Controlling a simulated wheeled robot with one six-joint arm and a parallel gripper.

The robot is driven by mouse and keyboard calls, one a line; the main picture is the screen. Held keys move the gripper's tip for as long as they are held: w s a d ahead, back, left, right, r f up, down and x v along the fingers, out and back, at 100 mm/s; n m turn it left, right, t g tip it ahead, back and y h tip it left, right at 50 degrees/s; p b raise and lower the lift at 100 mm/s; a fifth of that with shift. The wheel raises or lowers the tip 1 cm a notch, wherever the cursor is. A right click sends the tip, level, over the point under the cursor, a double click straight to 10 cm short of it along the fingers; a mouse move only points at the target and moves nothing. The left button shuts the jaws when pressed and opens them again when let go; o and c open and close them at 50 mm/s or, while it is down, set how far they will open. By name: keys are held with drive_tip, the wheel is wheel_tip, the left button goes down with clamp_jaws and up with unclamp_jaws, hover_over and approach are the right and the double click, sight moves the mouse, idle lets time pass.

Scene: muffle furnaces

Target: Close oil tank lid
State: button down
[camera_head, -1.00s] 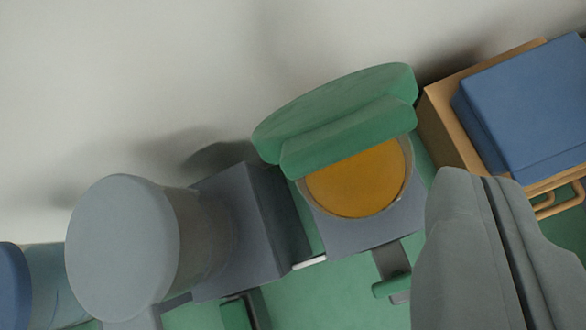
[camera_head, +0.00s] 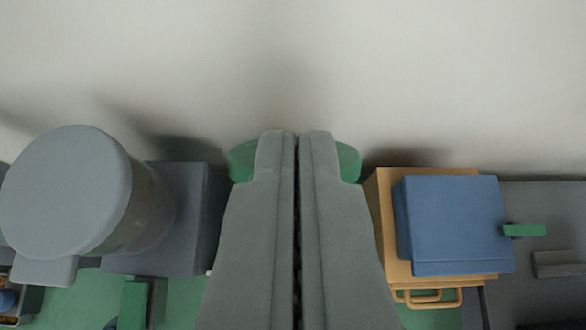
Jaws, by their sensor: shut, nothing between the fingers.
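The green oil tank lid (camera_head: 243,161) shows only as two rounded ends, one on each side of my gripper. My gripper (camera_head: 297,135) is shut with nothing between its fingers. It is in front of the lid in the picture and covers its middle. The oil tank's opening and the amber oil are hidden behind the fingers. I cannot tell whether the fingers touch the lid or how far the lid is tilted.
A large grey cylinder (camera_head: 62,190) and a dark grey box (camera_head: 185,215) stand to the left. A blue block (camera_head: 455,225) on a tan box (camera_head: 385,215) with handles stands to the right. A pale surface (camera_head: 300,60) behind is clear.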

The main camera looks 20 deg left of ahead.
drive_tip(key=x, duration=0.6)
drive_tip(key=shift+w+a+f, duration=0.15)
drive_tip(key=shift+w+f, duration=0.05)
drive_tip(key=shift+w, duration=0.05)
drive_tip(key=shift+s+d+f, duration=0.2)
drive_tip(key=shift+s, duration=0.25)
drive_tip(key=shift+s+d+f, duration=0.2)
drive_tip(key=shift+s, duration=0.25)
drive_tip(key=shift+s+d+f, duration=0.25)
drive_tip(key=shift+s+f, duration=0.45)
drive_tip(key=shift+s, duration=0.1)
